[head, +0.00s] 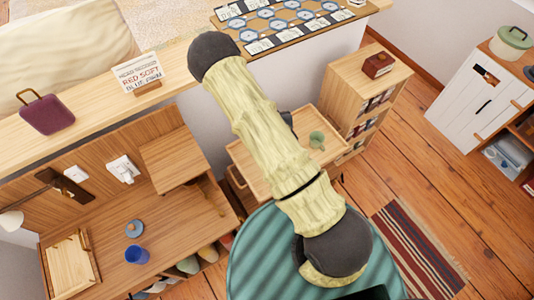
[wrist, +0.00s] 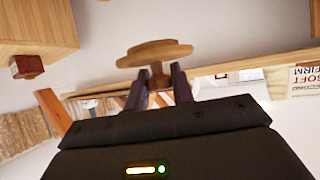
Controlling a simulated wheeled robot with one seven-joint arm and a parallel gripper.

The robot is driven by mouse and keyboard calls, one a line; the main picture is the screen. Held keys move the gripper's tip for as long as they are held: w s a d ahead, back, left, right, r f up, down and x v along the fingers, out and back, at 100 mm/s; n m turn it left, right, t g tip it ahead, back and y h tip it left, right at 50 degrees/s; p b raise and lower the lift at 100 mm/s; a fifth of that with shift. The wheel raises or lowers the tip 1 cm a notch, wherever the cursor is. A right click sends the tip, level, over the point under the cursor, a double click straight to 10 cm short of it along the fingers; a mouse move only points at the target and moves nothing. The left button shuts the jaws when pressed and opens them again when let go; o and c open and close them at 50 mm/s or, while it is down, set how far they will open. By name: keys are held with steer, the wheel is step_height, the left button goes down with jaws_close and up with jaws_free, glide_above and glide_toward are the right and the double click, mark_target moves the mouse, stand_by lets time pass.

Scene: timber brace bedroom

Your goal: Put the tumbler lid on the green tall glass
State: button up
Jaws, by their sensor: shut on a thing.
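In the wrist view my gripper (wrist: 160,90) is shut on a brown wooden lid with a round disc and a short stem, which I take as the tumbler lid (wrist: 158,53). The fingers pinch the stem, and the disc is beyond the fingertips. The lid is held clear of any surface. In the head view the lid is not visible, and my arm hides most of the gripper. A small green vessel (head: 317,140) stands on a wooden tabletop right of my arm. I cannot tell for sure that it is the green tall glass. The wrist view does not show it.
The wooden tabletop (head: 258,178) is partly behind my arm, beside a bookcase (head: 345,82) with a red-brown box (head: 378,65) on top. A blue cup (head: 137,255) and a round blue item (head: 134,229) stand on the desk (head: 185,235). A ledge (head: 90,93) holds a sign (head: 138,73).

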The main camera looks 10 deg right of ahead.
steer(key=w+d+f+m+g+h+b, duration=0.1)
steer(key=w+d+f+m+h+b, duration=0.35)
steer(key=b, duration=0.85)
steer(key=s+a+f+m+g+h+b, duration=0.3)
steer(key=a+f+m+h+b, duration=0.1)
steer(key=f+b, duration=0.7)
steer(key=shift+a+m+b, duration=0.45)
steer(key=shift+b, duration=0.75)
step_height(320, 180, down, 6)
steer(key=b, duration=0.1)
steer(key=shift+f, duration=0.15)
steer(key=shift+f, duration=1.85)
